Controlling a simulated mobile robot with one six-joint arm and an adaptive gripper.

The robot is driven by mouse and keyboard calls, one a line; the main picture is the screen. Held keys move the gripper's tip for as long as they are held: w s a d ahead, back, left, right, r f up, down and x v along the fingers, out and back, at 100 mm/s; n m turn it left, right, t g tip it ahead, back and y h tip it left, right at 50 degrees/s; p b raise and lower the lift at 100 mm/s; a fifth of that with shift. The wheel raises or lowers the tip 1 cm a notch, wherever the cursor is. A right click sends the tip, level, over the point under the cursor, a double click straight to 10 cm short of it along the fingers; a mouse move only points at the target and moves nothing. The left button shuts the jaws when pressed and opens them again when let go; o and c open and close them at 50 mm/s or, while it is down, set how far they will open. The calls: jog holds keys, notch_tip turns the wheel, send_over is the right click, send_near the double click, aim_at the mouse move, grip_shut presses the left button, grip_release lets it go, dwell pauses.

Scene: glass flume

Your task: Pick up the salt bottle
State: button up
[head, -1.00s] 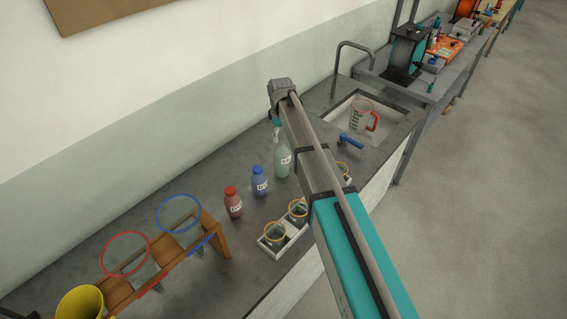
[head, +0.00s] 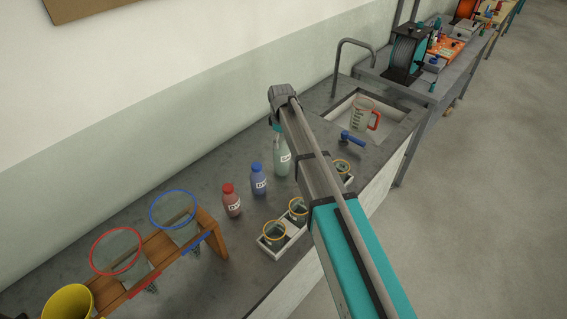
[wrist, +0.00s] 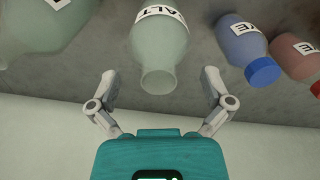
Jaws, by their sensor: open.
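The salt bottle (wrist: 160,45) is pale green glass with a white label ending in "ALT" and an open mouth. In the head view the salt bottle (head: 282,162) stands upright on the bench beside the blue bottle, its top partly hidden by my arm. My gripper (wrist: 159,77) is open in the wrist view, one finger on each side of the bottle's neck end, with gaps visible on both sides. In the head view the fingers are mostly hidden behind my arm.
A blue bottle (head: 259,180) and a red bottle (head: 232,202) stand to the left. A second pale green bottle (wrist: 45,22) is close by in the wrist view. Beakers (head: 274,236) in a white tray, a wooden funnel rack (head: 215,236) and a sink (head: 345,110) holding a jug (head: 362,112) surround them.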

jog(key=shift+f, duration=0.4)
dwell(0.3)
jog(key=shift+s, duration=0.1)
grip_shut()
